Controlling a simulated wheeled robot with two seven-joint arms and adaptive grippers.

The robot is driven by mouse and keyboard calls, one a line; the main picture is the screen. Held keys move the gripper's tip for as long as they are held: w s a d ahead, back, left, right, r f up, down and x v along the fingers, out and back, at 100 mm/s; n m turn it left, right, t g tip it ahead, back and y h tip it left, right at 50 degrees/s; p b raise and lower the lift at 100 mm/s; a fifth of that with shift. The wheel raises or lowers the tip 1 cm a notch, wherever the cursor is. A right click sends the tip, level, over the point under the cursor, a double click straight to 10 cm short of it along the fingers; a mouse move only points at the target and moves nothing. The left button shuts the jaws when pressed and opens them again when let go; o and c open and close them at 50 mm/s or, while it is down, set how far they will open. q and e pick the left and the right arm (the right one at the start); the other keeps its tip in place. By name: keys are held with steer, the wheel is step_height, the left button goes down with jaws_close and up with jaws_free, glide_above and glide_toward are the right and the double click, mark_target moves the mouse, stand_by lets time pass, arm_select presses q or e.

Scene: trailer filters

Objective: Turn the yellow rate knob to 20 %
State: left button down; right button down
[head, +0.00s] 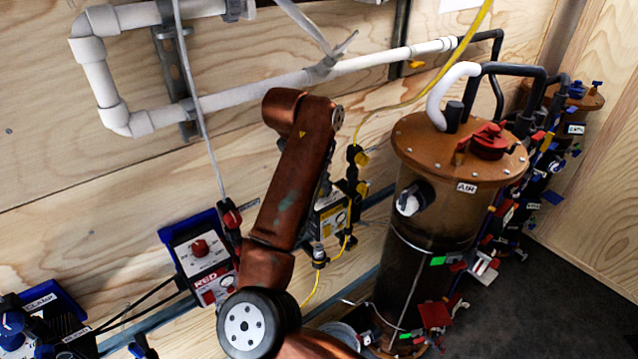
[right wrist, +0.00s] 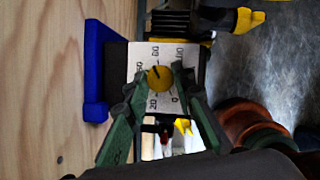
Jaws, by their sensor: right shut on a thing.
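The yellow rate knob (right wrist: 160,78) sits on a pale dial plate (right wrist: 144,92) in the right wrist view, where the scale appears sideways. A small dark mark on the knob seems to point to the upper left, towards the figures above 20; the exact reading is too small to tell. The 20 is at the plate's lower left. My right gripper (right wrist: 161,76) has its green fingers closed on both sides of the knob. In the head view the yellow-labelled box (head: 329,222) is partly behind my copper arm, which hides the knob. My left gripper is in neither view.
A red-labelled box (head: 203,262) with a red knob stands left of my arm. A brown filter tank (head: 428,220) marked AIR stands close to the right. White pipes (head: 240,95) run along the wooden wall. A yellow hose (head: 412,98) hangs behind.

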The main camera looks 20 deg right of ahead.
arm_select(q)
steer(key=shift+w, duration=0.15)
